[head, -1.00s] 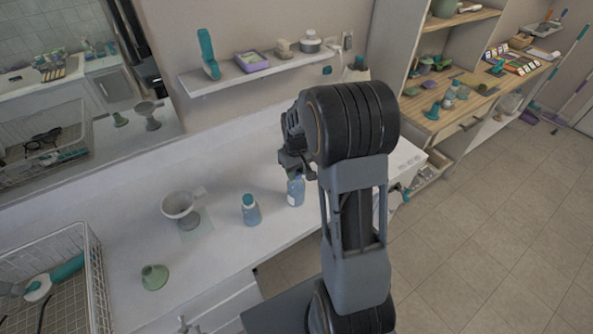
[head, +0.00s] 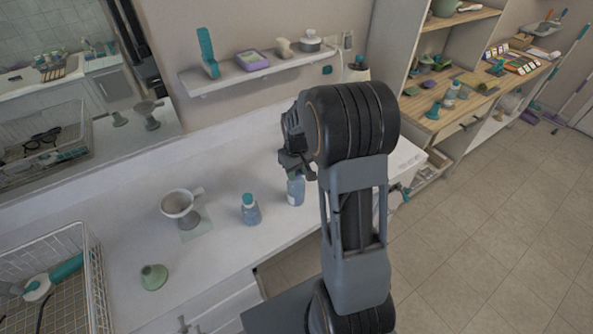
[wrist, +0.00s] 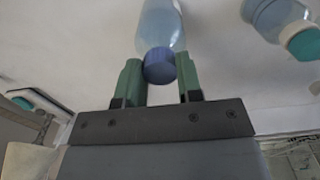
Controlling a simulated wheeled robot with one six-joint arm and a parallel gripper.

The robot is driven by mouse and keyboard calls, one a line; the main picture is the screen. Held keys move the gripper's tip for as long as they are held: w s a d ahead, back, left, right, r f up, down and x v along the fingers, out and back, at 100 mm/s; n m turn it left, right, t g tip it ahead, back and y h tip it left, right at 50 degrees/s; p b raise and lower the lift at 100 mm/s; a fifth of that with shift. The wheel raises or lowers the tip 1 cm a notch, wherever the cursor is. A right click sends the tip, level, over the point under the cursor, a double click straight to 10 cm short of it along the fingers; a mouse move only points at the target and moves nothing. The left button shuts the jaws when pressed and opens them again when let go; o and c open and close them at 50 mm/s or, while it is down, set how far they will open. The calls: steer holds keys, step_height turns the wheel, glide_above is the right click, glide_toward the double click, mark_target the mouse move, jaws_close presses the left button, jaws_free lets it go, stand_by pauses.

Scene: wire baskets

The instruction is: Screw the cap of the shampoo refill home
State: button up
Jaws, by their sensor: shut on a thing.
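The shampoo refill is a clear bluish bottle (head: 296,191) that stands upright on the white counter below my gripper (head: 291,165). In the wrist view, the same bottle (wrist: 160,24) has a dark blue cap (wrist: 159,67) on its mouth. My gripper's two green fingers (wrist: 158,60) are on either side of this cap and shut on it. The cap is hidden by my gripper in the head view. Whether the cap sits fully down on the bottle cannot be told.
A second bluish bottle (head: 250,212) with a teal cap stands to the left; it also shows in the wrist view (wrist: 280,20). A shelf (head: 262,72) hangs behind.

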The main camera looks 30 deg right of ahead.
steer(key=o, duration=1)
steer(key=shift+c, duration=0.2)
steer(key=shift+c, duration=0.6)
